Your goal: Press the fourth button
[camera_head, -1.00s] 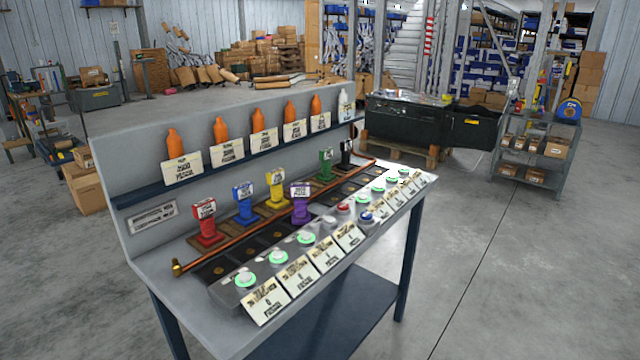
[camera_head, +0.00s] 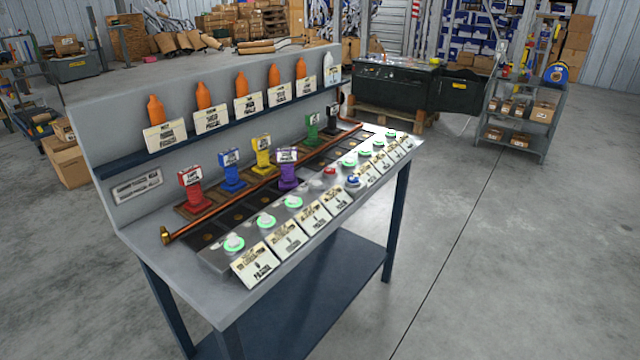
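A row of round buttons runs along a sloped panel on the workbench (camera_head: 205,300). From the near end, the first (camera_head: 234,243), second (camera_head: 266,221) and third (camera_head: 293,202) buttons have green-lit rings. Farther along are a red button (camera_head: 329,171) and a blue button (camera_head: 352,182). Beyond them, several more green-lit buttons (camera_head: 365,152) go to the far end. Cream label cards (camera_head: 255,265) lean in front of the row; their text is too small to read. Neither of my grippers is in view.
Coloured stands, including a red one (camera_head: 193,190) and a purple one (camera_head: 288,170), are behind the buttons along a copper pipe (camera_head: 250,190). Orange bottles (camera_head: 204,96) line the upper shelf. The floor right of the bench is clear up to a grey shelf rack (camera_head: 535,130).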

